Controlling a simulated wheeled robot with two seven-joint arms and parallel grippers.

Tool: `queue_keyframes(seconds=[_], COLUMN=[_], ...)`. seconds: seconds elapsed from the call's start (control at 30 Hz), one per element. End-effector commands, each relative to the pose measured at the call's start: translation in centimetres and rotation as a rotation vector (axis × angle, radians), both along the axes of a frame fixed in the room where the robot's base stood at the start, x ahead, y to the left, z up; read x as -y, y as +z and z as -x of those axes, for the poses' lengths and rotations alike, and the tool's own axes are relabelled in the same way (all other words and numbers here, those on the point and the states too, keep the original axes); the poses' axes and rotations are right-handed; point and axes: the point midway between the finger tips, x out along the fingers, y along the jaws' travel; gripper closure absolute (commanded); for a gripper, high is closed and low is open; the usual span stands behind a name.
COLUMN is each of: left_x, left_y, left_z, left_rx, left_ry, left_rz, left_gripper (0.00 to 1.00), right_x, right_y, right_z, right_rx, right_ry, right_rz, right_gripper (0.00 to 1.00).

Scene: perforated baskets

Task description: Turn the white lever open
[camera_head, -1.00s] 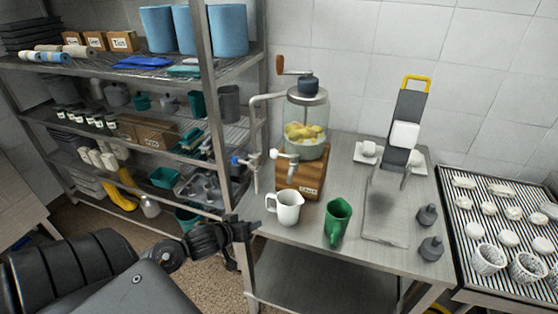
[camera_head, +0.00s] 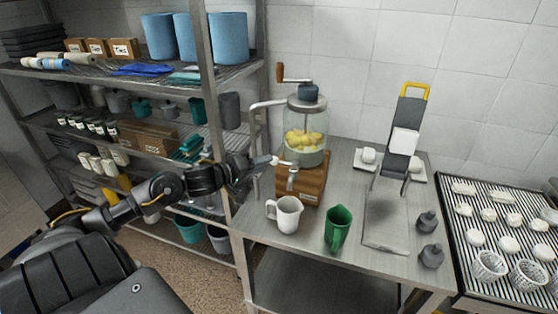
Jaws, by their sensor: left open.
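A glass dispenser (camera_head: 306,118) with yellow fruit inside stands on a wooden base (camera_head: 303,183). A small white lever (camera_head: 277,161) shows at its front left, by the metal tap (camera_head: 292,171). My left gripper (camera_head: 259,167) reaches in from the left, its jaws open, with its fingertips close to the lever's left side. I cannot tell whether they touch it. My right gripper is not in view.
A white mug (camera_head: 285,214) and a green jug (camera_head: 337,228) stand on the steel table (camera_head: 262,229) in front of the dispenser. A metal shelf rack (camera_head: 214,88) stands close on the left. A slicer-like device (camera_head: 397,150) stands to the right.

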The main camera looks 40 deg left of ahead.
Motion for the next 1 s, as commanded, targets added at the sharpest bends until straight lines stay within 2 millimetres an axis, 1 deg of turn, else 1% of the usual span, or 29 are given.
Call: queue_keyframes(seconds=[0.03,0.3,0.5,0.67,0.9,0.93,1.0], left_x=[0.1,0.9,1.2,1.4,1.4,1.4,1.4], left_y=[0.1,-0.8,-1.4,-1.7,-1.7,-1.7,-1.7], left_z=[-0.9,-4.8,-6.8,-7.4,-7.5,-7.5,-7.4], left_rx=[0.004,0.002,0.000,-0.001,-0.001,-0.001,-0.001], left_ry=[0.004,0.002,0.003,0.003,0.002,0.002,0.002], left_rz=[0.003,0.002,0.001,-0.001,-0.002,-0.002,-0.002], left_gripper=[0.51,0.51,0.51,0.51,0.51,0.52,0.62], right_x=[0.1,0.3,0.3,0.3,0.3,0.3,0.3], right_y=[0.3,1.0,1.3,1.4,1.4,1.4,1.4], right_z=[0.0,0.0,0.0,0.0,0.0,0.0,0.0], right_rx=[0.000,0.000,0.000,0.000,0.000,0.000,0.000], right_ry=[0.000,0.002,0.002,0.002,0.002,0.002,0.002], right_rz=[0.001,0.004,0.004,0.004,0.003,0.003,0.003], right_gripper=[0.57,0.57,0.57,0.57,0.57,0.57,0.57])
